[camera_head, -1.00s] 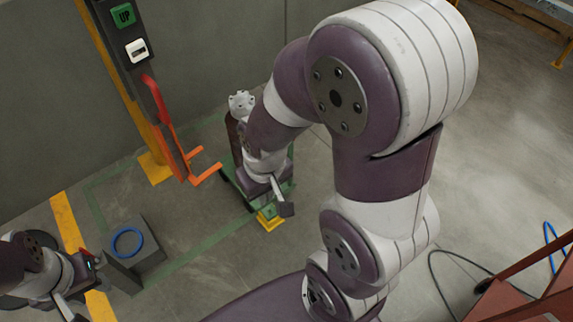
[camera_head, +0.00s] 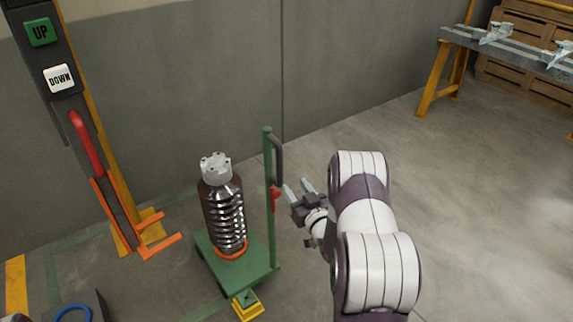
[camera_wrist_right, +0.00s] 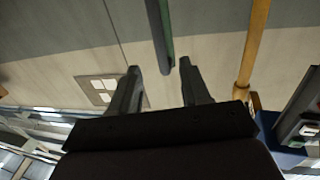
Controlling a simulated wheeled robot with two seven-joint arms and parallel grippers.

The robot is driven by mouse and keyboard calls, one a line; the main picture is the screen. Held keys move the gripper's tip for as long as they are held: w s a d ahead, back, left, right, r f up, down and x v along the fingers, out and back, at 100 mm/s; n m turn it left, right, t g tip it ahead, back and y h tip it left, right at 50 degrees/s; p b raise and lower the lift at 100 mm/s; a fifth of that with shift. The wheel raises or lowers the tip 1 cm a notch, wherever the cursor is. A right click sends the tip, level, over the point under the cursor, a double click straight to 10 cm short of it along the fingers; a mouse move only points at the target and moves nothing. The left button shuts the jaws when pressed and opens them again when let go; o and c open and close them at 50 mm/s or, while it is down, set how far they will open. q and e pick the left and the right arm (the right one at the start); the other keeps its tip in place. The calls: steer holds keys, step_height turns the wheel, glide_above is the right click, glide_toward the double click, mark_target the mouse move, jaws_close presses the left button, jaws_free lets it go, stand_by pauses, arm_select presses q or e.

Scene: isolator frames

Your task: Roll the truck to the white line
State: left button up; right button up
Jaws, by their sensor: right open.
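The truck (camera_head: 262,262) is a small green platform with an upright green post (camera_head: 269,220). The post carries a dark curved handle (camera_head: 278,155) and a red piece (camera_head: 274,198). A brown ribbed insulator (camera_head: 226,215) with a pale metal cap stands on the platform. My right gripper (camera_head: 297,189) is open and empty, right of the post, its fingers pointing toward it. In the right wrist view a green bar (camera_wrist_right: 162,30), which looks like the post, lies ahead between the fingertips (camera_wrist_right: 160,68). I see no white line. My left gripper is not in view.
A lift column with UP and DOWN buttons (camera_head: 60,77) and an orange fork (camera_head: 160,248) stands left of the truck. A yellow block (camera_head: 247,305) is at its front corner. A blue ring (camera_head: 73,313) lies lower left. Floor on the right is open, up to a bench (camera_head: 510,50).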

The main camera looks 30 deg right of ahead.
mark_target(281, 166)
steer(key=w, duration=0.4)
steer(key=w+d+b, duration=0.1)
steer(key=w, duration=0.7)
steer(key=shift+w+d+b, duration=0.2)
steer(key=shift+d+b, duration=0.1)
steer(key=shift+b, duration=0.05)
jaws_close()
